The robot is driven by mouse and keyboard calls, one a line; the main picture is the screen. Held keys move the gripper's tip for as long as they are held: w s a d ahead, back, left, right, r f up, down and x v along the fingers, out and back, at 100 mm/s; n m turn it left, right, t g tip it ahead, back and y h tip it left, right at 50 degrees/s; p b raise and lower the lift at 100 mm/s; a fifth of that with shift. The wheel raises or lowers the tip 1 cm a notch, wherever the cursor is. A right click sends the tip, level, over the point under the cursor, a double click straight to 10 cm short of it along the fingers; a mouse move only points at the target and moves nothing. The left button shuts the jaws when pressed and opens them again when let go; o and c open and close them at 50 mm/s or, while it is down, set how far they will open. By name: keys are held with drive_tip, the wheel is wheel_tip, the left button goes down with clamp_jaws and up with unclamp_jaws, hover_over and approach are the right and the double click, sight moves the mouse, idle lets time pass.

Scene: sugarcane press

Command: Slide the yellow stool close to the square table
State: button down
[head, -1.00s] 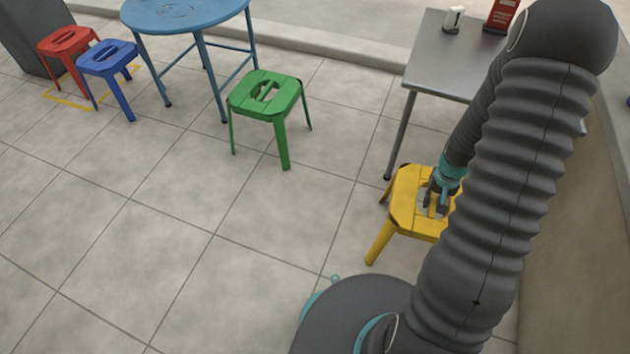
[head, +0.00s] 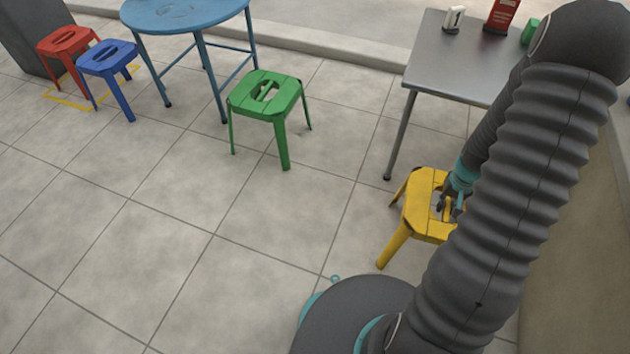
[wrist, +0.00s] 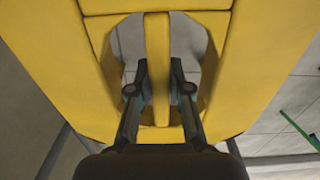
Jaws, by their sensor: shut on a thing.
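The yellow stool (head: 419,210) stands on the floor at the near side of the square table (head: 458,66), a grey-topped table with metal legs. My gripper (head: 449,203) reaches down to the stool's seat. In the wrist view the yellow stool (wrist: 70,60) fills most of the picture, and my gripper (wrist: 159,85) is shut on the bar across its seat opening, one finger on each side. My arm hides the stool's right part and part of the table's right side.
A green stool (head: 266,95) stands left of the square table. A round blue table (head: 185,14), a blue stool (head: 108,62) and a red stool (head: 66,42) are at the upper left. A wall (head: 570,250) runs along the right. The tiled floor at left is clear.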

drive_tip(key=shift+s+d, duration=0.25)
drive_tip(key=shift+d, duration=0.5)
drive_tip(key=shift+s+d, duration=0.25)
drive_tip(key=shift+d, duration=0.5)
drive_tip(key=c, duration=1.1)
unclamp_jaws()
drive_tip(key=shift+r, duration=0.15)
wheel_tip(320, 180, up, 10)
drive_tip(key=p, duration=0.6)
